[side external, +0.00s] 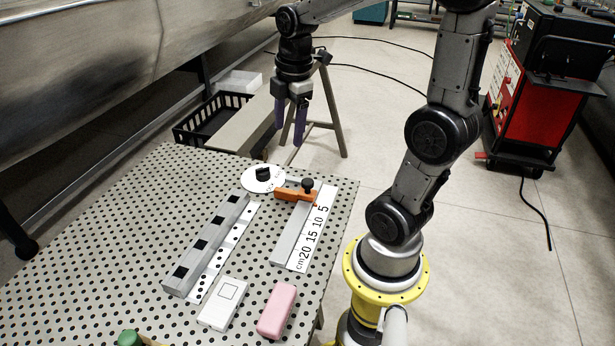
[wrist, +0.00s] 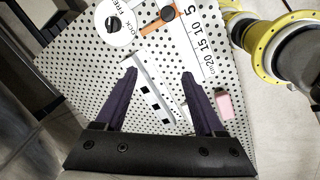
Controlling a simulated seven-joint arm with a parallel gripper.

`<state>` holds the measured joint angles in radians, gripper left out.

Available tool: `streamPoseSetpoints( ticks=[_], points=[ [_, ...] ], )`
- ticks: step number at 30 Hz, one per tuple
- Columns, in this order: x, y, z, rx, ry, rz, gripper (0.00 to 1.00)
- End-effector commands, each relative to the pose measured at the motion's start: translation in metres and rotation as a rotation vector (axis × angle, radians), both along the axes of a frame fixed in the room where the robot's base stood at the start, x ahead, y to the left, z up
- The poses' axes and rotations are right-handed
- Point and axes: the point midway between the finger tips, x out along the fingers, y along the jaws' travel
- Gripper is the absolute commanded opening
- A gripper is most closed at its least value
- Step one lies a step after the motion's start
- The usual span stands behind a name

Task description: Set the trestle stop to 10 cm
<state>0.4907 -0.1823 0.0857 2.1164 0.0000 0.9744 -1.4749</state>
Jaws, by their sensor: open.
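The orange trestle stop (side external: 290,194) sits on a grey rail beside a white cm scale (side external: 312,235), close to the 5 mark at the far end. A black knob (side external: 307,184) tops it. The stop also shows in the wrist view (wrist: 156,27). A white dial (side external: 257,183) with a black handle stands left of the stop; the wrist view shows LOCK and FREE on this dial (wrist: 108,29), but I cannot tell which the handle marks. My gripper (side external: 288,134) is open and empty, with purple fingers pointing down, above the far table edge; it also shows in the wrist view (wrist: 158,74).
A long grey block with black squares (side external: 207,240) lies left of the scale. A white box (side external: 223,303) and pink case (side external: 277,310) lie at the near side. A green-topped object (side external: 129,338) is at the near edge. The left of the perforated table (side external: 130,230) is clear.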

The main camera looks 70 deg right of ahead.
Motion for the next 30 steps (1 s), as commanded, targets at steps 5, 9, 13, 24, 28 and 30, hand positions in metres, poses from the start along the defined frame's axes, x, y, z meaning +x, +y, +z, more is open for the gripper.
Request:
streamPoseSetpoints(
  ticks=[5, 9, 13, 24, 28, 30],
  points=[
    [-0.010, -0.052, -0.035, 0.063, 0.101, -0.144, 0.71],
    [-0.020, -0.063, -0.045, 0.084, 0.125, -0.194, 0.71],
    [-0.021, -0.064, -0.053, 0.084, 0.126, -0.200, 0.71],
    [-0.021, -0.063, -0.118, 0.087, 0.128, -0.199, 0.71],
    [-0.021, -0.062, -0.143, 0.087, 0.128, -0.198, 0.71],
    [-0.021, -0.062, -0.154, 0.086, 0.127, -0.198, 0.71]
  ],
)
